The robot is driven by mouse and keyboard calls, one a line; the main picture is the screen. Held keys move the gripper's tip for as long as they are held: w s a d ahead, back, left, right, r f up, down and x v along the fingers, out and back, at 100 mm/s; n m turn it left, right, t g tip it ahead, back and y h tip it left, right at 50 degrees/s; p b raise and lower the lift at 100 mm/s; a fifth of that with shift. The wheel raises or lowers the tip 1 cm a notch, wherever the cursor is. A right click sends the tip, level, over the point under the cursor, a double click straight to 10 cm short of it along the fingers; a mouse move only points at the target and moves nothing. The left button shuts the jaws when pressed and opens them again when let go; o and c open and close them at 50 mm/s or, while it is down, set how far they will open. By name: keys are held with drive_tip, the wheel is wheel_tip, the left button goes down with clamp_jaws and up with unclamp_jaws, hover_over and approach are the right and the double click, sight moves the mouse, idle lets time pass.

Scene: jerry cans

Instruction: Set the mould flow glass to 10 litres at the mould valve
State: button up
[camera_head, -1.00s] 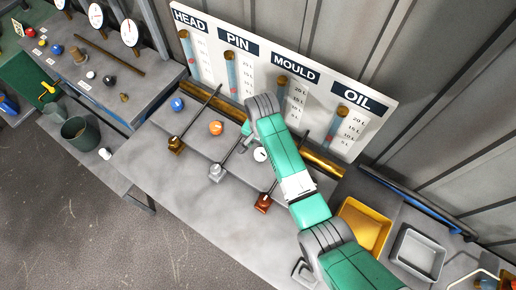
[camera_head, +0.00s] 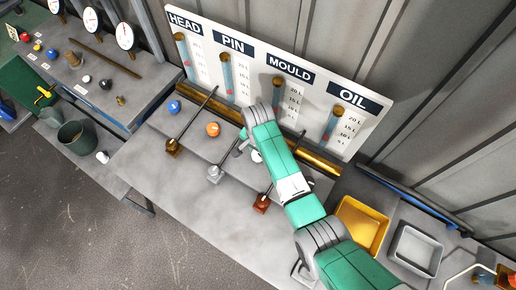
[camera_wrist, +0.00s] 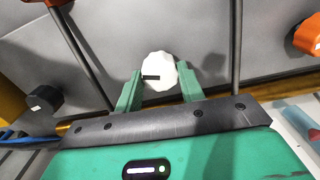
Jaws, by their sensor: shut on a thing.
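The mould flow glass (camera_head: 279,95) is an upright tube with a brass cap, under the MOULD sign (camera_head: 290,70) on the white board. Its lower part is close behind my arm, and I cannot read its level. A white faceted knob (camera_wrist: 160,66) with a dark pointer mark stands in line below that glass. My gripper (camera_wrist: 160,86) has a green finger on each side of the knob and is shut on it. In the head view the knob (camera_head: 256,156) is partly covered by my gripper (camera_head: 244,146).
A blue knob (camera_head: 174,106) and an orange knob (camera_head: 213,129) stand to the left. A black knob (camera_wrist: 42,100) shows in the wrist view. Thin rods with brass, silver and copper (camera_head: 262,203) blocks lie across the bench. Yellow (camera_head: 345,225) and grey trays are at right.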

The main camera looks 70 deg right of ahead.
drive_tip(key=m, duration=0.2)
drive_tip(key=shift+m+p, duration=0.4)
drive_tip(key=o, duration=1)
drive_tip(key=shift+c, duration=0.2)
drive_tip(key=shift+r, duration=0.15)
wheel_tip(320, 180, up, 8)
drive_tip(key=shift+f+p, duration=0.2)
drive_tip(key=shift+p, duration=0.2)
